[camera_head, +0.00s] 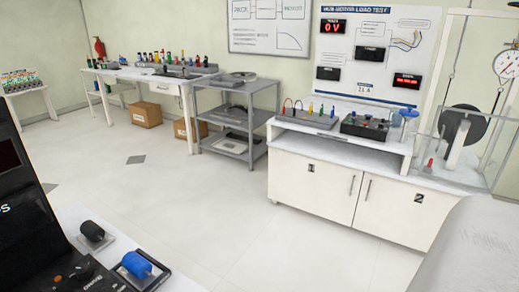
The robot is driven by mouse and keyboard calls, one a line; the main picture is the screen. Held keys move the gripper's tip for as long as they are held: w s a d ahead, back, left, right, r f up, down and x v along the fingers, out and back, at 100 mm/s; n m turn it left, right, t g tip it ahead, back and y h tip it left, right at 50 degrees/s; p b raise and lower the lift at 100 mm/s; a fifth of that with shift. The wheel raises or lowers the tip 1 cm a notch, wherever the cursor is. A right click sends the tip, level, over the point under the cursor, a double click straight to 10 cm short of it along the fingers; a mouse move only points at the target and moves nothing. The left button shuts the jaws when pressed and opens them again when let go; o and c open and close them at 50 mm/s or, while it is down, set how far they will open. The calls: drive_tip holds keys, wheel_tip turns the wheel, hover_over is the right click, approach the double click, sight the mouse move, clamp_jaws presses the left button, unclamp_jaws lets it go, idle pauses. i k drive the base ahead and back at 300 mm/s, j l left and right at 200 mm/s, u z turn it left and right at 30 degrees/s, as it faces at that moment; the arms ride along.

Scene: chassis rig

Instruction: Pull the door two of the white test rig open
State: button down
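The white test rig (275,193) stands at the right with two white cabinet doors under its worktop. Door two (398,222) is the right-hand one and carries a black label with a 2. Its upright bar handle (367,190) is near its left edge. Door two looks closed, flush with the front. Door one (308,188), labelled 1, is to its left and also looks closed, with its handle (351,185) at its right edge. A pale, smooth shape covers the lower right corner of door two. My gripper is not in view.
A grey shelf unit (238,127) stands left of the rig. Cardboard boxes (146,114) sit under a bench further left. A near table with a blue cylinder (137,265) and dark equipment fills the lower left. The floor (215,215) before door one is clear.

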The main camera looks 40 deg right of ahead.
sight(410, 215)
drive_tip(key=z, duration=2.45)
drive_tip(key=i+j, duration=0.3)
drive_tip(key=i, duration=0.2)
drive_tip(key=i+j, duration=0.25)
drive_tip(key=i, duration=0.25)
drive_tip(key=i+j, duration=0.3)
drive_tip(key=i, duration=0.2)
drive_tip(key=i+j, duration=0.25)
drive_tip(key=i, duration=0.25)
drive_tip(key=i+j, duration=0.15)
drive_tip(key=i, duration=0.35)
drive_tip(key=i+j, duration=0.15)
drive_tip(key=i, duration=0.35)
